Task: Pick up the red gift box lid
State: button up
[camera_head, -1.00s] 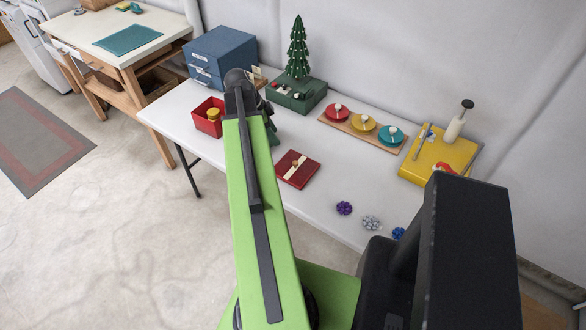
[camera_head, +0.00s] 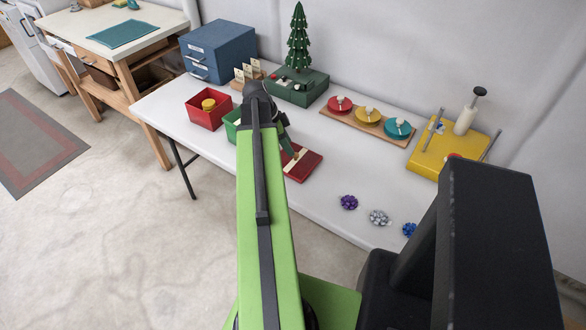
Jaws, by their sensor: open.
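The red gift box lid (camera_head: 305,168) lies flat on the white table, with a cream strip across its top. My gripper (camera_head: 290,149) reaches down from the end of my green arm to the lid's upper left part, and covers some of it. It is open, but its fingertips are small and dark here. I cannot tell whether they touch the lid or hover just above it. The open red box (camera_head: 195,119) stands to the left, with a round yellow thing inside.
A green box (camera_head: 231,128) is partly hidden behind my arm. A wooden board (camera_head: 350,118) with red, yellow and teal lids lies behind right. A green base with a small tree (camera_head: 298,45) stands at the back. Bows (camera_head: 379,217) lie at front right, with bare table around them.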

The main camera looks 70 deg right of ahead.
aim_at(296, 158)
jog(key=b+x, duration=0.4)
jog(key=x, duration=0.1)
jog(key=shift+d+f+b, duration=0.1)
jog(key=shift+f+b, duration=0.05)
jog(key=shift+b, duration=0.2)
grip_shut()
